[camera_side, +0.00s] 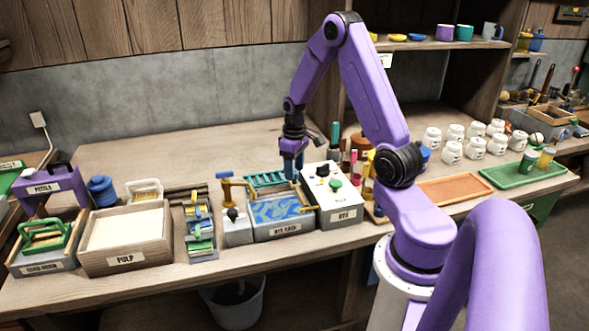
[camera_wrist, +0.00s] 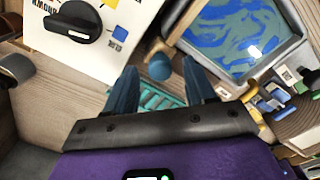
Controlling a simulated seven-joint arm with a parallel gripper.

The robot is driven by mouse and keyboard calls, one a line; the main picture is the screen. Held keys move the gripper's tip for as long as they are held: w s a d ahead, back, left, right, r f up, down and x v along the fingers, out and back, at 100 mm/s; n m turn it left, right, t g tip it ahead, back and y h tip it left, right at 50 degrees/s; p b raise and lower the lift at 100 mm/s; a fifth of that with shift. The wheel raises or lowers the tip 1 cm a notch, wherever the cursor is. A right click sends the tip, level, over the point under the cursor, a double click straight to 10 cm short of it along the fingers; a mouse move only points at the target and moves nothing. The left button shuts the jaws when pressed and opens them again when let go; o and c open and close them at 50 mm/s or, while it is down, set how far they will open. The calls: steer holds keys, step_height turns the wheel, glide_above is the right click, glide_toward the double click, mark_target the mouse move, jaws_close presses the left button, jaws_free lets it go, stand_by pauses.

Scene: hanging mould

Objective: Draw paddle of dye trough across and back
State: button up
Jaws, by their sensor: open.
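The dye trough (camera_side: 303,226) stands mid-bench, a grey box of swirling blue liquid; its liquid also shows at upper right in the wrist view (camera_wrist: 235,35). A teal slatted rack (camera_side: 262,180) lies along its back edge; it also shows below my fingers in the wrist view (camera_wrist: 158,98). A round blue knob (camera_wrist: 159,67), perhaps the paddle's handle, sits between my fingertips in the wrist view. My gripper (camera_side: 291,172) points down above the trough's back right corner. It is open, with its fingers (camera_wrist: 158,68) on either side of the knob. I cannot tell whether they touch it.
A white control box (camera_side: 345,196) with a dial and green button stands close on the trough's right. Bottles (camera_side: 355,160) stand behind the control box. The bench behind the trough at left is clear.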

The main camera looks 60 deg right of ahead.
steer(key=shift+f, duration=0.35)
jaws_close()
steer(key=w+a, duration=0.6)
steer(key=shift+w+a+r, duration=0.1)
steer(key=shift+w+a, duration=0.3)
steer(key=shift+c, duration=0.3)
jaws_free()
steer(key=shift+w, duration=0.1)
steer(key=shift+o, duration=0.3)
